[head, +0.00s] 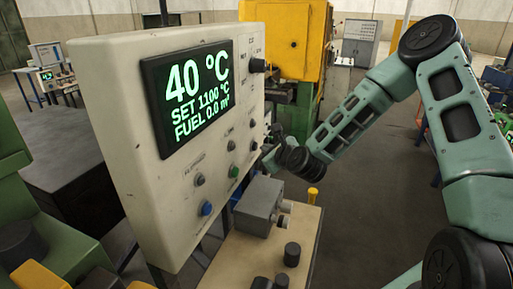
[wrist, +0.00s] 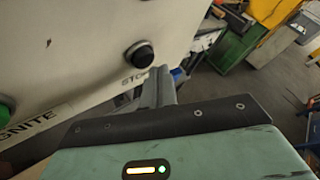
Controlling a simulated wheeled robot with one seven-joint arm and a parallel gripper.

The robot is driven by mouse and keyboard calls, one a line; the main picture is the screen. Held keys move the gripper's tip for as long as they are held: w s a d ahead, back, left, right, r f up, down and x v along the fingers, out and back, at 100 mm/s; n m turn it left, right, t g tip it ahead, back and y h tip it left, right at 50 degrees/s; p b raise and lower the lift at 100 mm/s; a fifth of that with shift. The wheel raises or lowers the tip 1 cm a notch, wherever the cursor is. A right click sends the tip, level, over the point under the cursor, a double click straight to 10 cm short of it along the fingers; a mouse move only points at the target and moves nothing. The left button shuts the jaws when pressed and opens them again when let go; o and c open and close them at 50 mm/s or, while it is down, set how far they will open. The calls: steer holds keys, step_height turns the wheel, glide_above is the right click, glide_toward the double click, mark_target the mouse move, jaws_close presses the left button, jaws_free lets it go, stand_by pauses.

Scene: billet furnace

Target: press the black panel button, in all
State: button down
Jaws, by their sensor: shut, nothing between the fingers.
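The cream control panel (head: 120,150) stands upright at the left in the head view. The black panel button (wrist: 139,55) is a round black knob on its face in the wrist view, above a partly hidden label starting "STO". In the head view a small dark button (head: 254,146) sits at the panel's right side, close to my gripper. My gripper (head: 268,153) is shut and empty, in front of the panel's lower right. In the wrist view its fingertips (wrist: 162,78) are just below and right of the black button; I cannot tell whether they touch the panel.
A green button (wrist: 5,112) over "IGNITE" lies left of the black one. A blue button (head: 206,208) and a grey one (head: 199,180) are lower on the panel. A grey box (head: 258,205) stands on the ledge below my gripper.

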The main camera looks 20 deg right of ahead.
steer(key=shift+s+d, duration=0.1)
steer(key=shift+s, duration=0.05)
steer(key=s+d, duration=0.3)
steer(key=shift+s+d, duration=0.25)
stand_by(0.5)
stand_by(0.6)
steer(key=s+a+f+n+g+y+b, duration=0.2)
steer(key=s+a+f+n+g, duration=0.15)
steer(key=s+a+n, duration=0.45)
steer(key=s+a+f+n+g+y+b, duration=0.25)
steer(key=s+a+n+g, duration=0.2)
steer(key=a+n, duration=0.7)
steer(key=s+a+r+n+g+h+b, duration=0.1)
steer(key=s+r+n+g+h+b, duration=0.1)
steer(key=s+n, duration=0.7)
steer(key=s+a+r+n+g+h+b, duration=0.2)
steer(key=s+n+g, duration=0.2)
steer(key=s+n, duration=0.5)
steer(key=s, duration=0.5)
steer(key=shift+s+g+b, duration=0.3)
steer(key=shift+s+b, duration=0.05)
steer(key=shift+a+h, duration=0.1)
steer(key=shift+h, duration=0.15)
